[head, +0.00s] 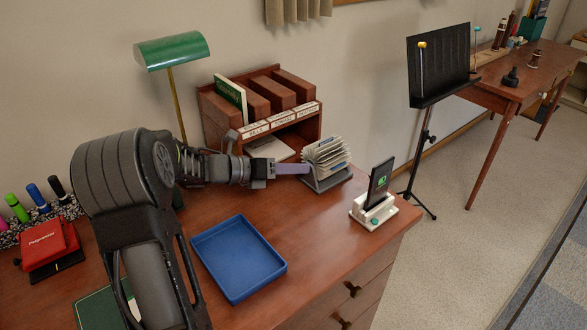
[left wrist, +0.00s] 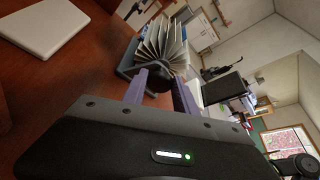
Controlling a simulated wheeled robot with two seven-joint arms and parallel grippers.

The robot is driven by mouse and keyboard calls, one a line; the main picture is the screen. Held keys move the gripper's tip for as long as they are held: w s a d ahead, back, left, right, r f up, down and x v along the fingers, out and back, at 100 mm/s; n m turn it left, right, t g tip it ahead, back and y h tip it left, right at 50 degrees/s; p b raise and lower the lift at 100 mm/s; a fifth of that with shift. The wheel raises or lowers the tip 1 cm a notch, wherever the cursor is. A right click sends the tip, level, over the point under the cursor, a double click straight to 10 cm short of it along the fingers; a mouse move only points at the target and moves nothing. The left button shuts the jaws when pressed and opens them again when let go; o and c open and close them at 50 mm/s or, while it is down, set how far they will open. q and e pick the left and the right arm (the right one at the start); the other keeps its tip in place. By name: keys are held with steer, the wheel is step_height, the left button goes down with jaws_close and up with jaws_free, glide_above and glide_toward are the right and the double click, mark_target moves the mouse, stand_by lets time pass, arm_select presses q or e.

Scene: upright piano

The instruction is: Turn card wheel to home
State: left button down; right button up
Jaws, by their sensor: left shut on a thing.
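The card wheel (head: 328,156) stands on the desk, a fan of cream cards on a grey stand. It also shows in the left wrist view (left wrist: 163,42), its cards spread out. My left gripper (head: 302,169) reaches it from the left in the head view. Its purple fingers are shut on the dark round knob (left wrist: 158,76) at the wheel's side, seen between the fingertips (left wrist: 160,84) in the left wrist view. The knob is hidden in the head view. My right gripper is not in view.
A wooden organizer (head: 212,112) stands behind my left arm. A phone in a white dock (head: 374,210) stands right of the wheel, near the desk edge. A blue tray (head: 238,258) lies in front. A green lamp (head: 172,50) rises behind. Bare desk lies between tray and dock.

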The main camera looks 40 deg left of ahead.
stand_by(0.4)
arm_select(q)
steer(key=c, duration=1)
jaws_free()
steer(key=shift+v, duration=3.95)
